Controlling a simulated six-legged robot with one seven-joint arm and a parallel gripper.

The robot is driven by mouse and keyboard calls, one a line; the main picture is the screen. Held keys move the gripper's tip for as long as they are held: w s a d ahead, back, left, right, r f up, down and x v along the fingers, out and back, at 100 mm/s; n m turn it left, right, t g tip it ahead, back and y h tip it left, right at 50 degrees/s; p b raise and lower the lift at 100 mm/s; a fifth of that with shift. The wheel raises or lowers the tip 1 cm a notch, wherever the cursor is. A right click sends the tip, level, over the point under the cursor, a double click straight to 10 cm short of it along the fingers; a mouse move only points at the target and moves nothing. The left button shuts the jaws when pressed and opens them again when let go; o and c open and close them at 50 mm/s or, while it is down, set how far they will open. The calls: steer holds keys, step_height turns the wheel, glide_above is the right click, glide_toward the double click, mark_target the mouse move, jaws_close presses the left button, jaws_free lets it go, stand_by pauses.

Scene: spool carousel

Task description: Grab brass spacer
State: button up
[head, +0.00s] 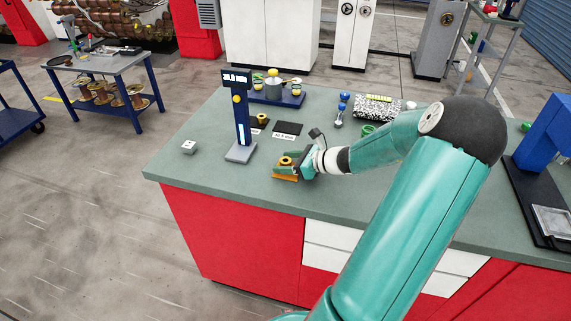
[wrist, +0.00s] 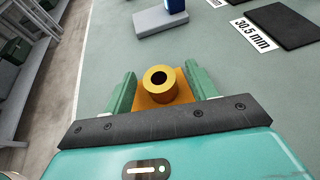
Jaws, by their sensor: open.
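The brass spacer (wrist: 159,84) is a short golden ring with a dark central hole. It stands upright on an orange block or pad (wrist: 147,101); in the head view the spacer (head: 287,161) sits atop the orange piece (head: 285,175) near the bench's front edge. My gripper (wrist: 159,84) is open, with one green finger on each side of the spacer. Small gaps show between the fingers and the spacer. In the head view my gripper (head: 289,161) comes in from the right and partly hides the orange piece.
A blue gauge post (head: 241,121) with a lit display stands behind and left. A dark pad (head: 287,129) labelled 30.5 mm lies behind. Another brass piece (head: 262,119) is beside the post. A small white block (head: 188,147) is at left. The bench (head: 215,180) is clear at front left.

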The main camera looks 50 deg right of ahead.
steer(key=shift+w, duration=0.15)
steer(key=shift+c, duration=0.2)
steer(key=c, duration=1.1)
steer(key=shift+r, duration=0.1)
